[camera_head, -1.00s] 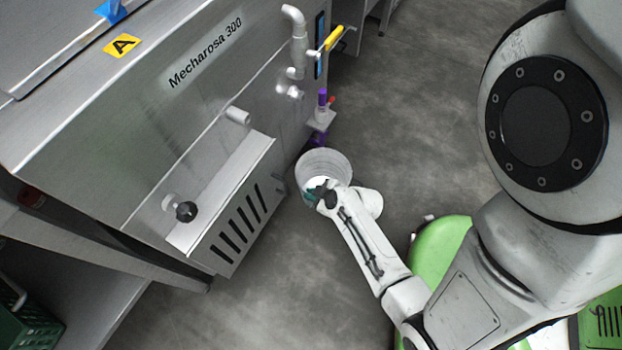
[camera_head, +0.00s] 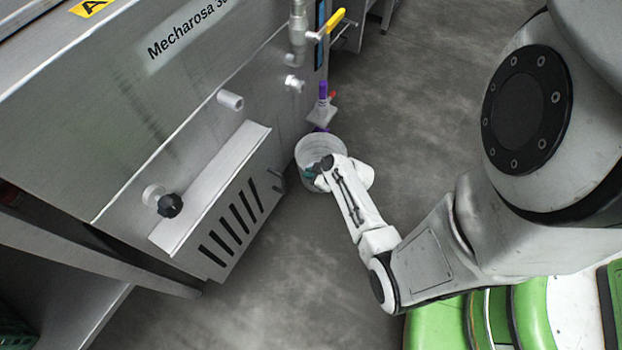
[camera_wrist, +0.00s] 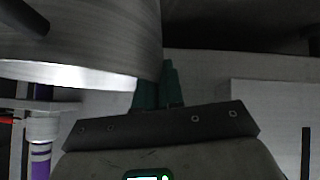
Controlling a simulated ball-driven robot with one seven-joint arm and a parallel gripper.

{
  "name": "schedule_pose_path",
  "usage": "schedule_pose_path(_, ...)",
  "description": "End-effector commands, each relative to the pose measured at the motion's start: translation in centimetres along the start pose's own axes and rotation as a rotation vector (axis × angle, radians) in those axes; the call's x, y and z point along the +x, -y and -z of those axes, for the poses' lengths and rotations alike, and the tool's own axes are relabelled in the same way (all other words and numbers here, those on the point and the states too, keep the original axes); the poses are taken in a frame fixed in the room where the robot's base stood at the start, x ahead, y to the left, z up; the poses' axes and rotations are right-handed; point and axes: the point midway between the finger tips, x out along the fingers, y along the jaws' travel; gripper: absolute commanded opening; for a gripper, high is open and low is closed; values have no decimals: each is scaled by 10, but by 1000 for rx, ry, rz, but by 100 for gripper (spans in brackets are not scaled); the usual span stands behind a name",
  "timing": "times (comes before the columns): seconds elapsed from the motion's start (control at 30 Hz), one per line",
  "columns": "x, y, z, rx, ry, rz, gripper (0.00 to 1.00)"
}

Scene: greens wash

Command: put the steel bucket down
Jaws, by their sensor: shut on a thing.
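The steel bucket (camera_head: 311,146) is a pale grey round pail in the head view, close beside the steel washing machine. My gripper (camera_head: 320,170) is at its near side, with the green-tipped fingers at the rim and partly hidden by my wrist. In the wrist view the curved bucket wall (camera_wrist: 90,35) fills the upper left, and my gripper's green fingers (camera_wrist: 158,88) are shut at its edge. The bucket looks roughly upright. I cannot tell whether its base touches the floor.
The Mecharosa 300 machine (camera_head: 120,120) stands left of the bucket, with a slotted box (camera_head: 225,215) and pipe stubs sticking out. A purple-topped fitting (camera_head: 322,105) is just behind the bucket. Grey floor (camera_head: 420,110) is clear to the right.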

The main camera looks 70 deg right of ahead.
Motion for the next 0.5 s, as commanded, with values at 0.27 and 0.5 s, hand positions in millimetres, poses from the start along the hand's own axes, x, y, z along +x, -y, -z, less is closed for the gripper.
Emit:
schedule_pose_path(0.27,15,5,-15,0,1,1,0)
schedule_pose_path(0.5,17,6,-18,0,1,1,0)
